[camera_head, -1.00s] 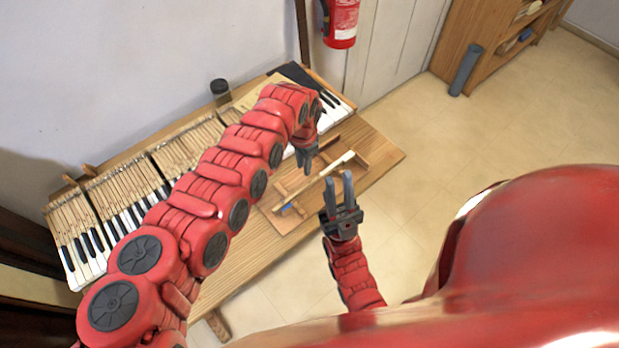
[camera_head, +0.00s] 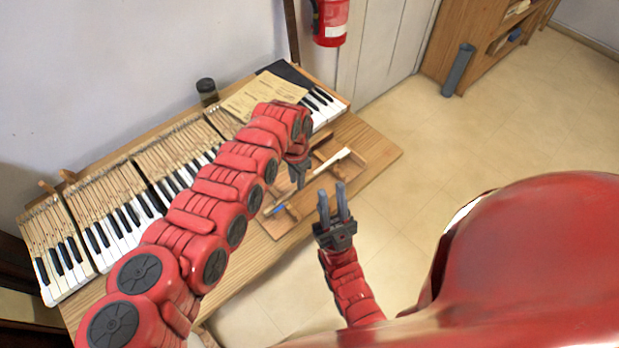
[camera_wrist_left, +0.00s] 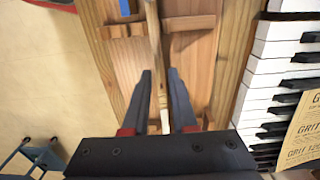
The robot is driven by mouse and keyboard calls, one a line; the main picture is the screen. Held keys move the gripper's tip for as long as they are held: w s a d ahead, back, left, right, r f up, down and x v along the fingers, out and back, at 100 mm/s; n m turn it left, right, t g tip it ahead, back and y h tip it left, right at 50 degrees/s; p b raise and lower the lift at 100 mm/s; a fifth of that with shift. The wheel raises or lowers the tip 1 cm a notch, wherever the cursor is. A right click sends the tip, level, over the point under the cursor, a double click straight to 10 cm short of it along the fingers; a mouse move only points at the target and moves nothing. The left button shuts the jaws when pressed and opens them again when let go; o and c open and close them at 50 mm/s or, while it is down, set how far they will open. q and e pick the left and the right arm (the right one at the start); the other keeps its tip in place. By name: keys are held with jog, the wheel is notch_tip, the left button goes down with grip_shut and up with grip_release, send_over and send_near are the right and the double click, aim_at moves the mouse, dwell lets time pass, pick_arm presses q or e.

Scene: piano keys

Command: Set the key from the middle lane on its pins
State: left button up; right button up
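The wooden key (camera_head: 325,165) with a white end lies across a wooden tray (camera_head: 272,226). The key also shows in the left wrist view (camera_wrist_left: 154,35), where it runs lengthwise between my finger tips. My left gripper (camera_head: 298,184) is open above the tray, fingers pointing down, one on each side of the key (camera_wrist_left: 160,85). I cannot tell how far above the key the tips are. My right gripper (camera_head: 333,198) is open and empty, in front of the tray. The piano keyboard (camera_head: 110,225) lies along the wall, partly hidden by my left arm.
A blue piece (camera_wrist_left: 127,7) sits on the tray beside the key. Printed sheets (camera_head: 262,97) lie on the keyboard's right part. A dark jar (camera_head: 207,90) stands behind it. The bench top (camera_head: 375,160) is bare to the tray's right.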

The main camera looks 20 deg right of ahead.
pick_arm(q)
jog(key=shift+f+b, duration=0.85)
jog(key=shift+b, duration=0.05)
dwell(0.3)
grip_shut()
dwell(1.5)
